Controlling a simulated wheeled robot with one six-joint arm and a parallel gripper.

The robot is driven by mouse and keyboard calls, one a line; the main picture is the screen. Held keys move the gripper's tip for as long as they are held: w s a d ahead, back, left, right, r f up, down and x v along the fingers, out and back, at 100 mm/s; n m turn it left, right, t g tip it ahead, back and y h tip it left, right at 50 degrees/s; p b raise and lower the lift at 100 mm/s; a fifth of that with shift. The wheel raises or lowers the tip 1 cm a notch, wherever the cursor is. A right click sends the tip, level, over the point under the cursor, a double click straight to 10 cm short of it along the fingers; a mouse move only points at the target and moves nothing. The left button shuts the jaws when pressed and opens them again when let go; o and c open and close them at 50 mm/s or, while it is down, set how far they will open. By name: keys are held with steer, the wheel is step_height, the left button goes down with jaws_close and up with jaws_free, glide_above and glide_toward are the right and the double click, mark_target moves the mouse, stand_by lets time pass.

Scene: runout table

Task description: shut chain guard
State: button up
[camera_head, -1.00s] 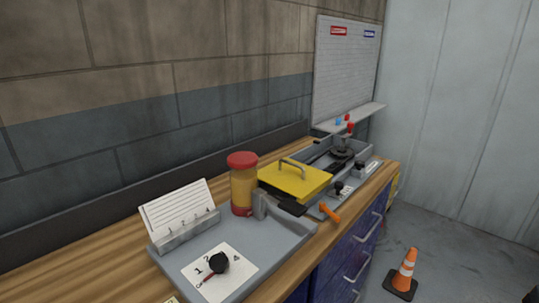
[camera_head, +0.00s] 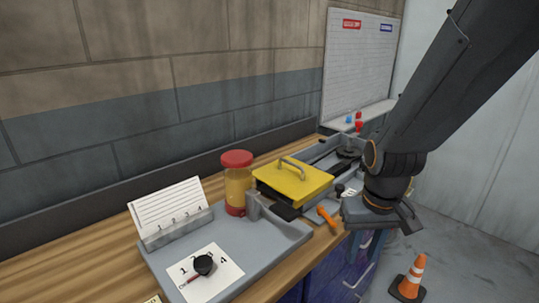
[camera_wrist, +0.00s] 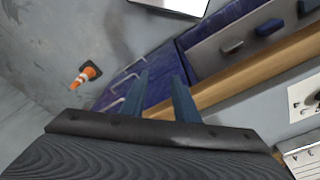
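The yellow chain guard (camera_head: 292,182), a flat lid with a grey arched handle (camera_head: 291,165), lies over the near part of a grey machine on the wooden bench. Whether it is fully down I cannot tell. My gripper (camera_head: 380,212) is at the right of the guard, beyond the bench's front edge, pointing down and apart from the guard. In the wrist view its two fingers (camera_wrist: 160,80) stand apart with nothing between them. The guard is not recognisable in the wrist view.
An orange handle (camera_head: 327,217) sticks out at the machine's front. A red-capped yellow jar (camera_head: 237,185) stands left of the guard. A grey tray (camera_head: 262,243) with a numbered card is nearer. A traffic cone (camera_head: 410,278) stands on the floor; it also shows in the wrist view (camera_wrist: 86,75).

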steer(key=w+a+r+n+h+p, duration=0.1)
steer(key=w+a+r+n+p, duration=0.3)
steer(key=w, duration=0.6)
steer(key=w+a+r+n+b, duration=0.1)
steer(key=w+a+r+n, duration=0.1)
steer(key=w+a+r, duration=0.6)
steer(key=w+a+r+n+h+p, duration=0.1)
steer(key=w+a+r+n+p, duration=0.2)
steer(key=w, duration=0.9)
steer(key=p, duration=0.1)
glide_above(291, 176)
steer(key=shift+m, duration=0.3)
steer(key=shift+s+a+x, duration=0.15)
steer(key=shift+a+x, duration=0.1)
steer(key=shift+x, duration=1.05)
steer(key=shift+s+a+x, duration=0.1)
steer(key=shift+a+x, duration=0.1)
steer(key=shift+x, duration=1.1)
steer(key=shift+s+a+x, duration=0.15)
steer(key=shift+a+x, duration=0.1)
steer(key=shift+x, duration=1.05)
steer(key=shift+f, duration=0.2)
jaws_close()
